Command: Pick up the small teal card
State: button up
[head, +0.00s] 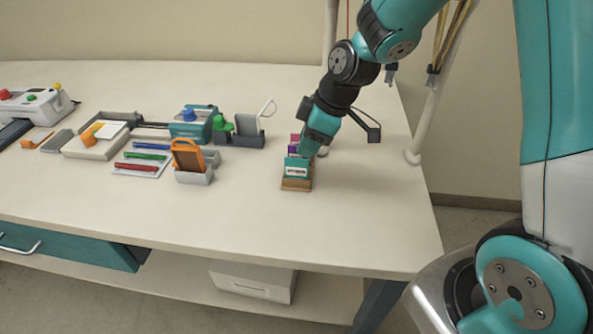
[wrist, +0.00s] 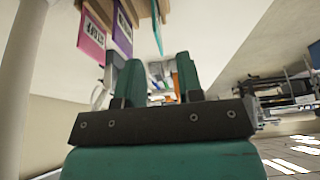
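The small teal card (head: 297,168) stands upright in the front of a small wooden rack (head: 296,185), with a white label facing the head camera. In the wrist view the teal card (wrist: 158,32) shows nearly edge-on at the top, lined up with the gap between my fingers. My gripper (wrist: 158,70) is open, with two teal fingers apart and nothing seen held between them. In the head view my gripper (head: 308,149) is at the rack, just above and behind the teal card; its fingertips are hard to make out there.
A purple card (wrist: 122,32) and a pink card (wrist: 92,33) stand in the same rack behind the teal one. An orange item in a grey holder (head: 195,175) stands to the left. A white post (head: 413,157) rises at the right. The table front is clear.

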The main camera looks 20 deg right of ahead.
aim_at(297, 164)
jog(key=p+x, duration=0.1)
jog(key=x, duration=0.6)
jog(key=shift+w+d+f, duration=0.1)
jog(key=shift+f, duration=0.1)
grip_shut()
